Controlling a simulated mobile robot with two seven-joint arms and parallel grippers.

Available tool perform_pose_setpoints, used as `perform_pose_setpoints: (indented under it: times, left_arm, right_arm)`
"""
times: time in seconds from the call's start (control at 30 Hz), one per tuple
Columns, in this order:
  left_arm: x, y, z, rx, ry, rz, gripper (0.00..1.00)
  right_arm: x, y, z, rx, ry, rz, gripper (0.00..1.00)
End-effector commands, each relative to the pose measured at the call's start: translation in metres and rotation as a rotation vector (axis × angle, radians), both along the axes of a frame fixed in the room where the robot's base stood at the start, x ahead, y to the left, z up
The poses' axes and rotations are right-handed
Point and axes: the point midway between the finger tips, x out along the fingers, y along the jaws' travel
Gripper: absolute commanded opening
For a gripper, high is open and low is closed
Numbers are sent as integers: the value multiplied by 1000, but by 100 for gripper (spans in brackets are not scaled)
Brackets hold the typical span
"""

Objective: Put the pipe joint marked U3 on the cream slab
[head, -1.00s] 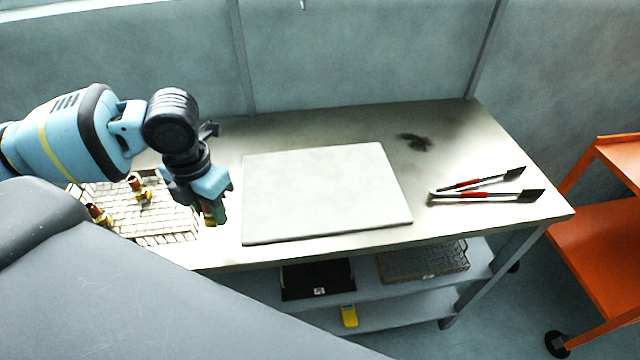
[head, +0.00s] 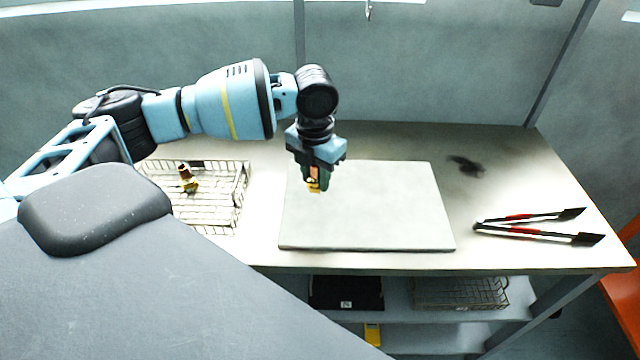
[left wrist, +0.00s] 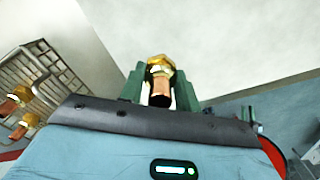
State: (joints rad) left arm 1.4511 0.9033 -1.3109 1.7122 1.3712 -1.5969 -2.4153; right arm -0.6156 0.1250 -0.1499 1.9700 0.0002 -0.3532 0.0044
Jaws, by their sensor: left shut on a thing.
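My left gripper (head: 315,180) is shut on a brass and copper pipe joint (head: 313,186) and holds it over the left part of the cream slab (head: 385,215). In the left wrist view the pipe joint (left wrist: 160,82) sits between the green fingers, brass nut up and copper end toward the camera. No marking is readable, so I cannot tell whether it is U3. The slab lies flat on the table, its surface otherwise bare. My right gripper is not in view.
A dark smudge (head: 466,166) marks the tabletop behind. A black tray (head: 345,293) and a wire basket (head: 460,293) are on the shelf below.

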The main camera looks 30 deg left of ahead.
Motion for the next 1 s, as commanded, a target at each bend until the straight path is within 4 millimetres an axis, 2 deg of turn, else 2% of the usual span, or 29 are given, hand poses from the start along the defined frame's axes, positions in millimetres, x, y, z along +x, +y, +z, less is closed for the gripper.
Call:
perform_pose_setpoints:
  times: [0.3,0.6,0.97,1.0]
  left_arm:
    - [9,-3,0,-1,-2,0,0]
    - [10,-3,-34,1,-4,0,0]
    - [9,-3,-39,0,-2,0,0]
    - [9,-3,-39,0,-2,0,35]
  right_arm:
    - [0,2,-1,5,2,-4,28]
    - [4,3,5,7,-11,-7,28]
    - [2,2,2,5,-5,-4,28]
    - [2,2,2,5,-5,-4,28]
